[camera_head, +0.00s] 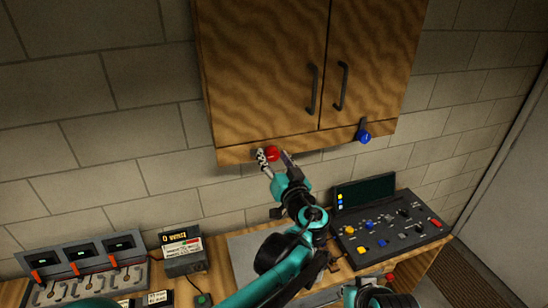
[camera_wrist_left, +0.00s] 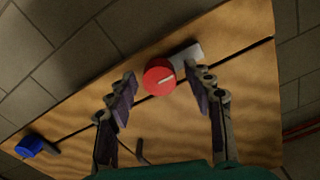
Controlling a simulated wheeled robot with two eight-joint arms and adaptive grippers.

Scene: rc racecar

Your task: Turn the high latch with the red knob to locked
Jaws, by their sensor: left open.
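The red knob (camera_head: 272,153) sits on the bottom rail of the wooden wall cabinet, below its left door. In the left wrist view the red knob (camera_wrist_left: 159,78) is round with a white line on its face. A pale latch bar (camera_wrist_left: 188,54) extends from behind it to the upper right. My left gripper (camera_head: 276,161) is open at the rail, with its fingers on either side of the knob. In the left wrist view the gripper's fingers (camera_wrist_left: 165,92) show gaps to the knob on both sides.
A blue knob (camera_head: 364,136) sits on the same cabinet's rail, to the right. The cabinet (camera_head: 262,70) has two shut doors with dark handles. Below, the bench holds a control panel (camera_head: 390,231), a small boxed display (camera_head: 184,254) and a red-lever switch unit (camera_head: 80,270).

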